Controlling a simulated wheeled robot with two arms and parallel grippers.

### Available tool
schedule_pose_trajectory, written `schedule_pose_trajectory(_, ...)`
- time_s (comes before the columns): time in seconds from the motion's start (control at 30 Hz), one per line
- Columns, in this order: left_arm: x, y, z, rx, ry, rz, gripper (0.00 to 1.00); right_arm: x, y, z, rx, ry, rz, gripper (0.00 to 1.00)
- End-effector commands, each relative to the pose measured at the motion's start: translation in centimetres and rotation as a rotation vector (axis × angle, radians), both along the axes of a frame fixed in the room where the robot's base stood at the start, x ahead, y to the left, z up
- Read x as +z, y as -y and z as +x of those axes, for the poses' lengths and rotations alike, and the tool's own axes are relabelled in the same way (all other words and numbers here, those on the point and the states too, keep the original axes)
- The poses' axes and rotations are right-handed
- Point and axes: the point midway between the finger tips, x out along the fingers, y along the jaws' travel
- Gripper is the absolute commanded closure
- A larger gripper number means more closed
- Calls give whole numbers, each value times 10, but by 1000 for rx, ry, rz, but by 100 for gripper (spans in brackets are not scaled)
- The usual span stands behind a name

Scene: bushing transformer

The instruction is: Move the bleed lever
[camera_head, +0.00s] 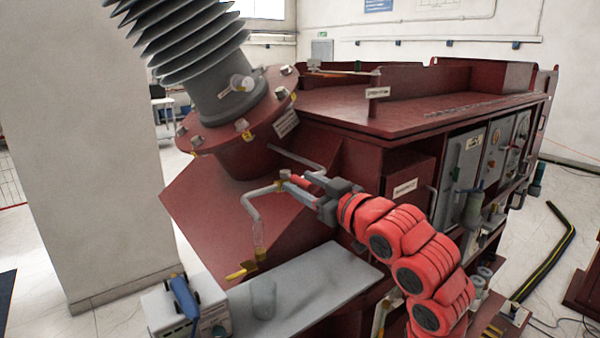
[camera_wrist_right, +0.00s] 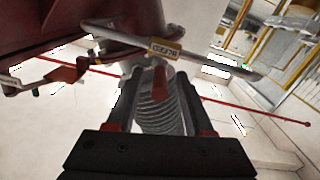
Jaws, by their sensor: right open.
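The bleed lever is a short red handle (camera_head: 299,181) on a thin grey pipe (camera_head: 250,205) that runs down the sloped front of the transformer. In the right wrist view the red handle (camera_wrist_right: 160,84) stands between the finger tips, under a yellow tag marked BLEED (camera_wrist_right: 165,48). My right gripper (camera_head: 309,190) reaches in from the right and is open around the handle. In the wrist view its two dark fingers (camera_wrist_right: 160,76) lie on either side of the handle, with gaps visible. My left gripper is not in view.
The dark red transformer tank (camera_head: 400,110) fills the middle, with a grey ribbed bushing (camera_head: 190,45) above. A clear jar (camera_head: 263,299) stands on a metal shelf (camera_head: 320,285) below the pipe's clear tube (camera_head: 258,234). A white box (camera_head: 160,310) sits at lower left.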

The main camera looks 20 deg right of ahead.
Motion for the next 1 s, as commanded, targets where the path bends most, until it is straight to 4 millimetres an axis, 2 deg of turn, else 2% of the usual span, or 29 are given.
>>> schedule_pose_trajectory(0.13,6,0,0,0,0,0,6,1,-5,11,0,1,-2,48)
schedule_pose_trajectory(0.43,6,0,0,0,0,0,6,0,-5,14,-2,3,-1,48)
schedule_pose_trajectory(0.47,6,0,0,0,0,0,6,0,-5,14,-2,3,-1,50)
schedule_pose_trajectory(0.73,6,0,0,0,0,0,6,0,-5,14,-1,2,-1,98)
schedule_pose_trajectory(1.0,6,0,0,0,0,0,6,0,-5,14,-1,2,-1,100)
